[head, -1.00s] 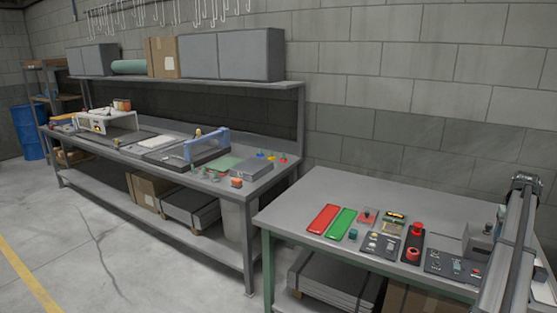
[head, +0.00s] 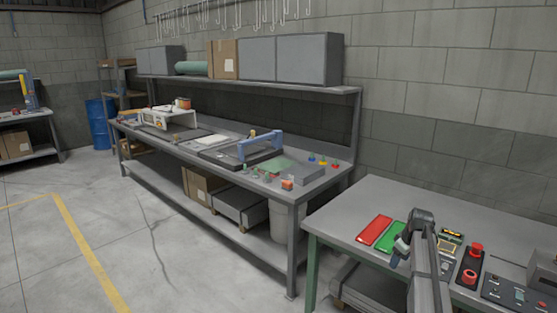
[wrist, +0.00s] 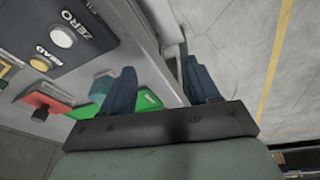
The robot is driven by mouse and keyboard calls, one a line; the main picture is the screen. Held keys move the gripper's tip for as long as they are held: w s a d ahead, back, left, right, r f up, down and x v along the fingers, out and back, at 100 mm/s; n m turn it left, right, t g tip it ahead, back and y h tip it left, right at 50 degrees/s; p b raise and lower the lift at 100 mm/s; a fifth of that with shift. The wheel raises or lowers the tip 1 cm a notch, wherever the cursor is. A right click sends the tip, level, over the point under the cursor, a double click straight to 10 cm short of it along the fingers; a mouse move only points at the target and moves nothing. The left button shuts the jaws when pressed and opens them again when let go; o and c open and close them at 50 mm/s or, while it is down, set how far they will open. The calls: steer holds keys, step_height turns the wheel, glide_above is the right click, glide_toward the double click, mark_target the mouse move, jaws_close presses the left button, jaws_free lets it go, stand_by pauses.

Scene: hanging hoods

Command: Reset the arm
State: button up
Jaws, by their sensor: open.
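My gripper (wrist: 160,68) is open and empty in the wrist view, its two dark blue fingers spread apart. It points past the edge of the grey near table, with a green tray (wrist: 140,101) beyond the left finger. In the head view my gripper (head: 401,248) shows small and dark blue at the end of my arm, over the front part of the near table (head: 345,212). My arm hides part of the green tray (head: 389,236) and things behind it.
A red tray (head: 374,229), a panel with a red button (head: 476,249) and a control panel (head: 509,292) lie on the near table. The wrist view shows a dark panel marked ZERO (wrist: 62,37). A long workbench (head: 330,178) stands left. Floor is free at left.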

steer(key=a+f+n, duration=0.1)
steer(key=a+f, duration=0.2)
steer(key=a, duration=0.4)
steer(key=s+a+f+m+g, duration=0.1)
steer(key=s+a+f, duration=0.45)
steer(key=f, duration=0.35)
steer(key=s+a+f+m+g, duration=0.1)
steer(key=s+a+f+g, duration=0.1)
steer(key=s+a+f, duration=0.4)
steer(key=s+a+f+m+g, duration=0.1)
steer(key=s+a+f, duration=0.2)
steer(key=s+f, duration=0.6)
steer(key=s+a+f+m+g, duration=0.1)
steer(key=s+f, duration=0.4)
steer(key=s, duration=0.6)
steer(key=s+a+f+m+g, duration=0.1)
steer(key=s+a+f+g, duration=0.2)
steer(key=s, duration=0.8)
steer(key=s+a+f+m+g, duration=0.1)
steer(key=s+a+f, duration=0.5)
steer(key=s, duration=0.5)
steer(key=shift+s+f+m+g, duration=0.15)
steer(key=shift+f+m+g, duration=0.25)
steer(key=shift+f, duration=0.1)
steer(key=shift+a, duration=0.1)
